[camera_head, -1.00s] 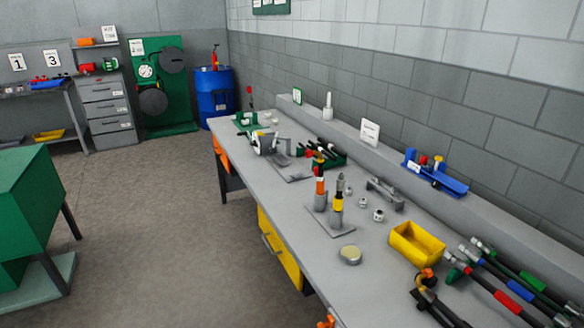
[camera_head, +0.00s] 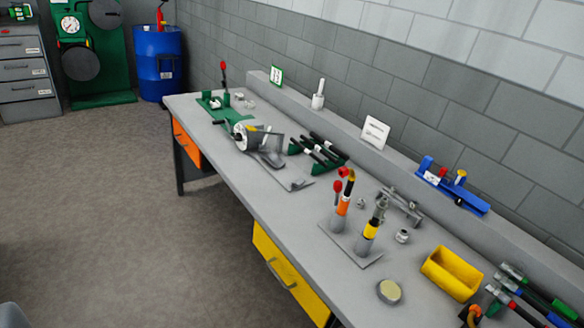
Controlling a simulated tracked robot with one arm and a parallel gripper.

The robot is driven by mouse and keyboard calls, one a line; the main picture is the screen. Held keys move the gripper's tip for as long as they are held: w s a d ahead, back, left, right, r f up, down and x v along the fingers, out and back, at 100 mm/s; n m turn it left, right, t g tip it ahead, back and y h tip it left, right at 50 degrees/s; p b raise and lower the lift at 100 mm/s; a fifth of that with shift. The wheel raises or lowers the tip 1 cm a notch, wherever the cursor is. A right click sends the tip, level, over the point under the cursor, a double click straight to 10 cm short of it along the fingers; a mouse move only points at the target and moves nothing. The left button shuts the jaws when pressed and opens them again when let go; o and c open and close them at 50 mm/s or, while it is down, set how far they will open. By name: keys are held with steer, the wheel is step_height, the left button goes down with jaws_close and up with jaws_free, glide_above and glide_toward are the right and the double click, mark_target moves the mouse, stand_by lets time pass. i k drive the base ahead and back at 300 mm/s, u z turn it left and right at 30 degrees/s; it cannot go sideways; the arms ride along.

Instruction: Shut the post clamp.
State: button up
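No label here reads as a post clamp. On the grey bench (camera_head: 222,180), a grey plate (camera_head: 338,233) bears two upright posts: an orange-banded post (camera_head: 342,207) with a red-knobbed part on top, and a yellow-banded post (camera_head: 367,238) with a grey top. At the bench's far end, a green base (camera_head: 213,107) carries a lever with a red handle (camera_head: 223,66), standing upright. Which of these is the post clamp, and whether it is open, I cannot tell. My gripper does not show in this view.
A grey machine (camera_head: 262,150), a green rack with black-handled tools (camera_head: 322,160), a grey bracket (camera_head: 402,207), a yellow bin (camera_head: 450,272) and a round tin (camera_head: 389,291) stand on the bench. A blue fixture (camera_head: 455,190) sits on the ledge. The floor at left is clear.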

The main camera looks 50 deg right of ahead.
mark_target(338, 186)
steer(key=z, duration=0.25)
steer(key=i, duration=1.25)
steer(key=z, duration=0.95)
steer(key=i, duration=0.35)
steer(key=z, duration=0.15)
